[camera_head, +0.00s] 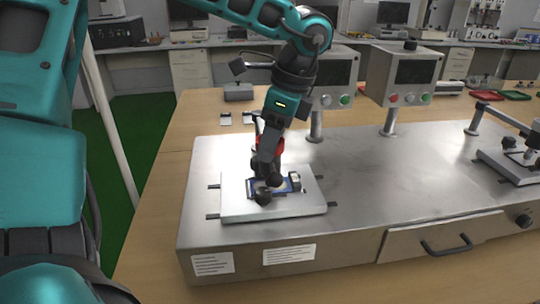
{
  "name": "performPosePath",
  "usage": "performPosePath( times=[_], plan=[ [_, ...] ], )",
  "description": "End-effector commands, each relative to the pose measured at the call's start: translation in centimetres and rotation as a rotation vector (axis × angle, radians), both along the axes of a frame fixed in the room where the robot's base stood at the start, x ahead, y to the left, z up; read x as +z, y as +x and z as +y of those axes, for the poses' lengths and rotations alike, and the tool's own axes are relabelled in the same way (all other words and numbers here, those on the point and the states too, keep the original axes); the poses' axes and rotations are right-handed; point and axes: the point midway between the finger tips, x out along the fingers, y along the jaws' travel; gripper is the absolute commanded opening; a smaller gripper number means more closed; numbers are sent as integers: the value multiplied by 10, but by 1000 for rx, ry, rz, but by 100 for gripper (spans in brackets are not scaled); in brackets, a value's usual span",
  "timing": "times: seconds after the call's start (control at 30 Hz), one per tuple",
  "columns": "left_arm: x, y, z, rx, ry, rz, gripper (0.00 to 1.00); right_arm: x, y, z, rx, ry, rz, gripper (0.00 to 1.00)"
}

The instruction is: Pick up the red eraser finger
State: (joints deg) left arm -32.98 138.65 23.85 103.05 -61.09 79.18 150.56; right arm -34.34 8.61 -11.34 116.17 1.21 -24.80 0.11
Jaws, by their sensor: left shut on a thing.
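The red eraser finger (278,147) shows as a small patch of red beside the fingers of my left gripper (266,170). The gripper points down over the fixture plate and is shut on it. Most of the eraser finger is hidden by the gripper. Below is a pale fixture plate (235,208) with a blue-edged piece (288,185) and dark knobs around it. I cannot tell whether the eraser finger touches the plate. My right gripper is not in view.
The plate sits on a metal test bench (350,190) with two display boxes (404,76) on posts behind it. A second fixture (516,160) stands at the right. A drawer with a dark handle (447,246) is at the front. The bench middle is clear.

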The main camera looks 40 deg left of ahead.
Motion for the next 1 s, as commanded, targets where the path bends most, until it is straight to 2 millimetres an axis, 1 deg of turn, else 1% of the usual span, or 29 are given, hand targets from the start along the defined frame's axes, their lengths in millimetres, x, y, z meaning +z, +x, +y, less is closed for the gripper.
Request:
performPosePath(
  times=[0.27, 0.37, 0.47, 0.67, 1.0],
  plan=[
    [5, 0, 0, 0, 1, -2, 24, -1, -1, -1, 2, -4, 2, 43],
    [13, 1, 0, 1, 2, -3, 24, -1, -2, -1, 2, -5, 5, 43],
    [26, 1, 0, 0, 2, -5, 24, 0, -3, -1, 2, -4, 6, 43],
    [66, 1, 0, 1, 2, -8, 24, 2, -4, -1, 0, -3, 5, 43],
    [145, 1, 0, 2, 2, -4, 24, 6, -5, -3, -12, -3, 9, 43]
  ],
)
